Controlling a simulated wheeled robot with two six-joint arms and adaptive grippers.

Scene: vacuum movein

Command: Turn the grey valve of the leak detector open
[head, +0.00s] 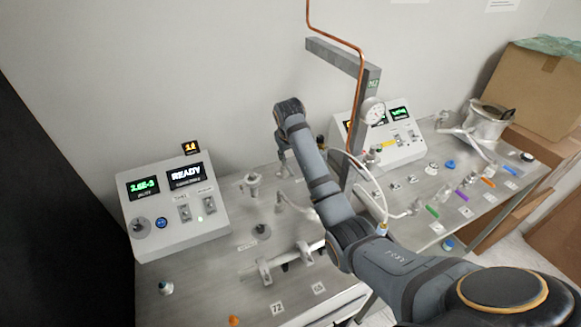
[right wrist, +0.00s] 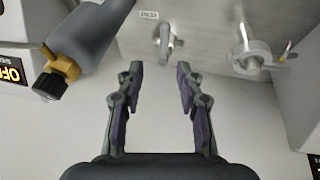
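The leak detector (head: 180,208) is a light box at the left of the bench in the head view, with lit displays; one reads READY. A grey handle-like fitting (right wrist: 166,44) stands on the metal surface in the right wrist view, probably the valve; I cannot tell its turn. My right gripper (right wrist: 160,68) is open, its two fingers apart on either side of that fitting's line, with no contact visible. In the head view the right gripper (head: 284,160) is small and partly hidden by its own arm. My left gripper is not in view.
A grey fitting (head: 252,183) and a dark knob (head: 262,232) stand on the bench (head: 205,282). A post (head: 358,130) with a gauge (head: 374,111) rises behind my right arm. A second instrument box (head: 400,143) and a cardboard box (head: 540,80) are at the right.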

